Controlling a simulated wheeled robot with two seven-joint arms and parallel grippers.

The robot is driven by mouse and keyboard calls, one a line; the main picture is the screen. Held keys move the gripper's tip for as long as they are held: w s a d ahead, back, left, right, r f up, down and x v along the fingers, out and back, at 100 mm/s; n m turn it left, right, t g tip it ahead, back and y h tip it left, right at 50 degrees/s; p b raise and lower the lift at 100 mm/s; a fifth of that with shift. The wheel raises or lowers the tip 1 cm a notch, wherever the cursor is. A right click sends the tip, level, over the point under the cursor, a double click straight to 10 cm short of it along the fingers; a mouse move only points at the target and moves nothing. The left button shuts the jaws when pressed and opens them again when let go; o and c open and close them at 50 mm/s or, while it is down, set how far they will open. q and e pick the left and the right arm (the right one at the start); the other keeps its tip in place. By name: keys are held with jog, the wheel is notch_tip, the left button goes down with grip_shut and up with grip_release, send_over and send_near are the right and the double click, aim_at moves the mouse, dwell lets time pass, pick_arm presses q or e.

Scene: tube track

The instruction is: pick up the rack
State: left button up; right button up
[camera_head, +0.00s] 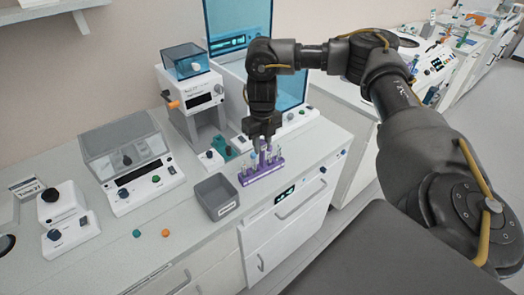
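The purple rack (262,171) stands on the bench near its front edge and holds several tubes with purple and pale caps. My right gripper (264,148) points straight down over the middle of the rack, its fingers among the tube tops. The fingers are small and dark here, so I cannot tell whether they are open or shut on a tube or on the rack. The gripper hides part of the rack's back side. My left gripper is not in view.
A grey bin (216,196) stands just left of the rack. A green holder (222,147) and a white device with an orange knob (193,100) are behind. A clear-lidded machine (128,160) stands further left. Bare bench lies right of the rack.

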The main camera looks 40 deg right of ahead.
jog(key=shift+s+f, duration=0.1)
jog(key=shift+d+f, duration=0.1)
jog(key=shift+d, duration=0.05)
grip_shut()
